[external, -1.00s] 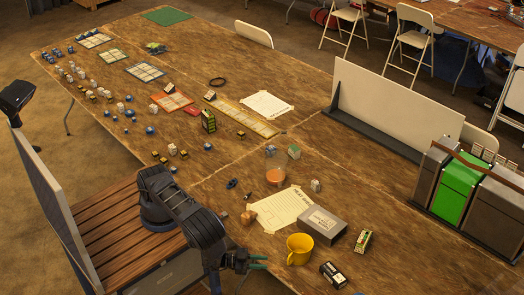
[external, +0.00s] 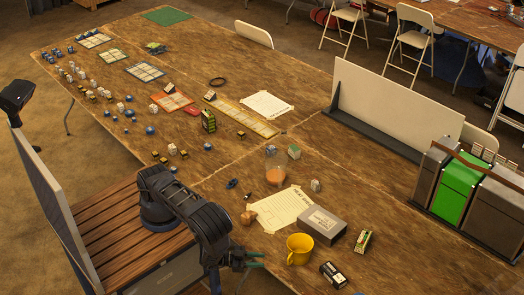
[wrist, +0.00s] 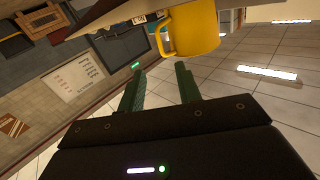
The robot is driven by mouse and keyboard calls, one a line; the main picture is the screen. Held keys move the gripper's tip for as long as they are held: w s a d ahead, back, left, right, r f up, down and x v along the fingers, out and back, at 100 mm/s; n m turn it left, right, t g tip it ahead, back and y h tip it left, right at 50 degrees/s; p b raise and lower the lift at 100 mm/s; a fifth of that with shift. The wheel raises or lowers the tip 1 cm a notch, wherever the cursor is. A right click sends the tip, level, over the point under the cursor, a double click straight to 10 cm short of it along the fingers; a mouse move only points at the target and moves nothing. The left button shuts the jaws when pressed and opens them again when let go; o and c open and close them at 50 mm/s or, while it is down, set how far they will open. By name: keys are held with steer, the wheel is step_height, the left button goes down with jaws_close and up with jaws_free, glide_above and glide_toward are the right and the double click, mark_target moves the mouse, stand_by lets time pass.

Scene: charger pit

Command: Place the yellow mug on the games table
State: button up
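The yellow mug (external: 299,249) stands upright on the near part of the wooden table, just in front of a grey box. In the wrist view the mug (wrist: 195,32) shows at the top, beyond the fingertips, with its handle to the left. My gripper (external: 260,260) is left of the mug in the external view, apart from it. In the wrist view my gripper (wrist: 158,68) has its two green fingers spread, with nothing between them. The table section with the game boards (external: 120,85) stretches to the far left.
Near the mug are the grey box (external: 322,225), a paper sheet (external: 283,208), a black box (external: 333,275), a small green-and-white box (external: 362,242) and an orange-filled cup (external: 275,175). A white upright panel (external: 395,105) stands behind. Small game pieces crowd the table's left edge.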

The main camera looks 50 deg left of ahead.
steer(key=x, duration=1)
steer(key=shift+w+d, duration=0.2)
steer(key=shift+w, duration=0.05)
jaws_close()
